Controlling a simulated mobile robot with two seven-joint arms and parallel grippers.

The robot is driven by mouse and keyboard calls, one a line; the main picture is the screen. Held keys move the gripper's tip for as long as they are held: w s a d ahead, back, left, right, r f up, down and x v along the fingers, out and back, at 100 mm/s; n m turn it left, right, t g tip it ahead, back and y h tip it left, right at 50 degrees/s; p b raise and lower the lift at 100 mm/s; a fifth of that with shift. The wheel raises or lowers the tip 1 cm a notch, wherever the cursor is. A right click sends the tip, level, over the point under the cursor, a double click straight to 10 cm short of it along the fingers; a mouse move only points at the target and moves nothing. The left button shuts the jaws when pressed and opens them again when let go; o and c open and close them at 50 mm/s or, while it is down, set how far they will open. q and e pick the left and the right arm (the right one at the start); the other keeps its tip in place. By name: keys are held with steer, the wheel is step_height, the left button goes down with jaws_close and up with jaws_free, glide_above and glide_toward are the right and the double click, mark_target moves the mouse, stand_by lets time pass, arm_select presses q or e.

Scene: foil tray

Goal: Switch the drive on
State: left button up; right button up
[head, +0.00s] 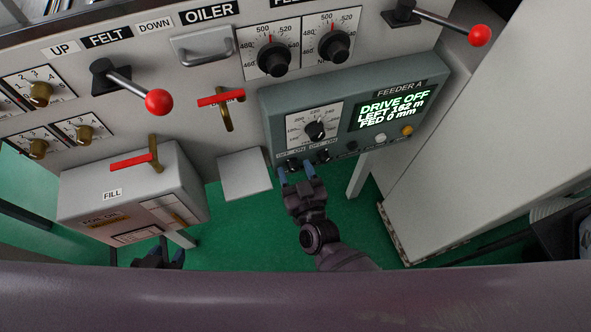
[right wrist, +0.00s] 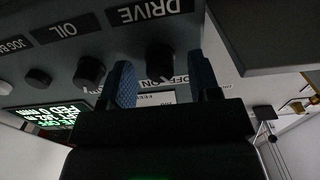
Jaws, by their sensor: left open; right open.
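The feeder panel (head: 345,100) is a teal box whose green display (head: 391,109) reads DRIVE OFF, LEFT 162 m, FED 0 mm. The DRIVE switch (right wrist: 160,59) is a black knob under the DRIVE label in the right wrist view; in the head view it is the leftmost lower knob (head: 292,163). My right gripper (head: 296,171) is open, its blue fingers on either side of this knob, with gaps visible in the right wrist view (right wrist: 162,75). My left gripper (head: 163,256) is open and empty, low at the left, partly hidden by my body.
The OIL knob (right wrist: 90,72) sits beside the DRIVE knob. Black, white (head: 380,139) and orange (head: 407,130) buttons follow along the panel. A grey box with a red-handled valve (head: 135,160) stands left. A large pale cabinet (head: 470,140) stands right.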

steer(key=c, duration=0.9)
steer(key=shift+c, duration=0.2)
steer(key=shift+m, duration=1.4)
steer(key=m, duration=0.2)
steer(key=shift+m, duration=0.4)
steer(key=m, duration=0.4)
steer(key=shift+f+b, duration=0.1)
steer(key=shift+b, duration=0.25)
steer(key=shift+m, duration=1.1)
